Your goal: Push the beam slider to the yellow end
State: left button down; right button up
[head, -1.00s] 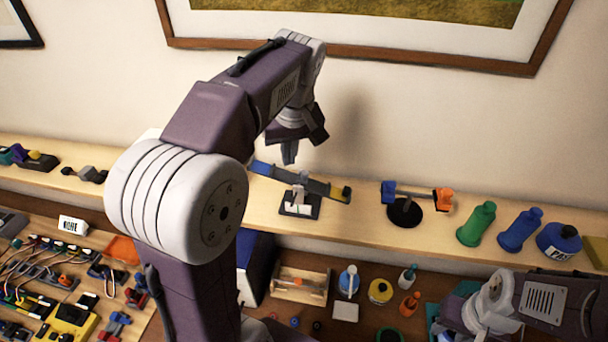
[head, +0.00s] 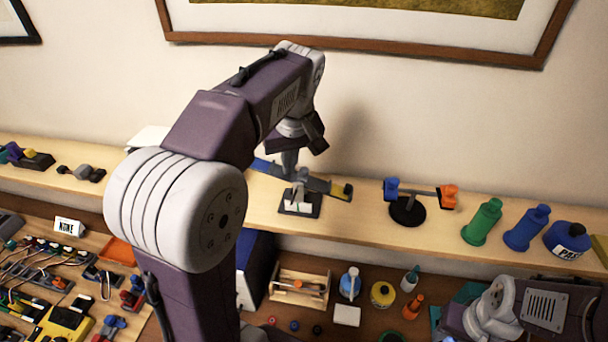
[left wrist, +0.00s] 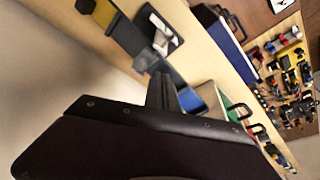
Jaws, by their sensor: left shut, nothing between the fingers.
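The beam (head: 315,184) sits on a small stand with a dark base (head: 300,204) on the wooden shelf. Its blue end (head: 262,166) is at the left and its yellow end (head: 342,191) at the right. It also shows in the left wrist view (left wrist: 165,72), yellow end (left wrist: 104,12) at top. I cannot clearly tell the slider from the beam. My left gripper (head: 289,170) is shut and empty, its tips at the beam's blue side, left of the stand. In the left wrist view its fingers (left wrist: 162,92) overlap the beam's edge; contact is unclear. My right gripper is out of view.
Right of the beam stands another small balance (head: 408,210) with blue and orange ends. The wall is close behind. A workbench below holds a wooden toolbox (head: 300,290).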

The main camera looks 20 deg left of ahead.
aim_at(308, 170)
pick_arm(q)
jog(key=shift+w+d+f, duration=0.15)
jog(key=shift+d+f, duration=0.05)
jog(key=shift+d, duration=0.5)
jog(key=shift+w+d+f, duration=0.2)
jog(key=shift+d+f, duration=0.05)
jog(key=shift+d, duration=0.45)
jog(key=shift+w+d+f, duration=0.15)
jog(key=shift+d+f, duration=0.05)
jog(key=shift+d, duration=0.5)
dwell(1.2)
jog(key=r+p, duration=0.4)
jog(key=a+r+p, duration=0.1)
jog(key=r+p, duration=0.1)
jog(key=shift+s+r, duration=0.15)
jog(key=shift+r, duration=0.1)
jog(key=shift+f, duration=0.1)
dwell(0.3)
